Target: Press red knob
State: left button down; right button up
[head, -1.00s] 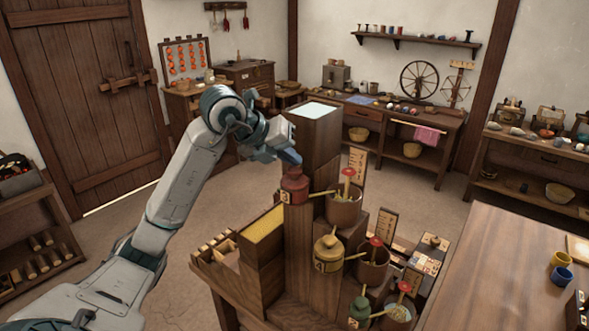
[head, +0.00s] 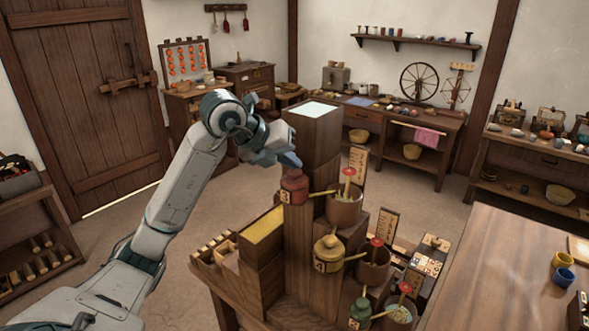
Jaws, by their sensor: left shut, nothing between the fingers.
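A red pot-shaped quern (head: 294,187) with a number 3 tag stands on a wooden step of the stand, its stick handle pointing right. My left gripper (head: 290,162) is shut and empty, with its fingertips right above the top of the red quern. The fingers hide that top, so I cannot tell whether they touch it. Red-topped yellow sticks stand in an upper cup (head: 344,210), a middle cup (head: 372,270) and a lower cup (head: 399,314). My right gripper is not in view.
A tall wooden block (head: 315,135) with a pale top stands close behind my gripper. A yellow quern (head: 328,255) and a green quern (head: 360,308) sit on lower steps. A yellow-filled box (head: 262,270) is at the left; a table (head: 485,265) is at the right.

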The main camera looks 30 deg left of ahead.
aim_at(290, 172)
pick_arm(q)
jog(key=shift+f, duration=0.25)
jog(key=shift+r, duration=0.15)
dwell(0.3)
jog(key=shift+r+p, duration=0.9)
jog(key=shift+r, duration=0.15)
notch_tip(290, 172, up, 5)
jog(key=p, duration=0.4)
dwell(0.4)
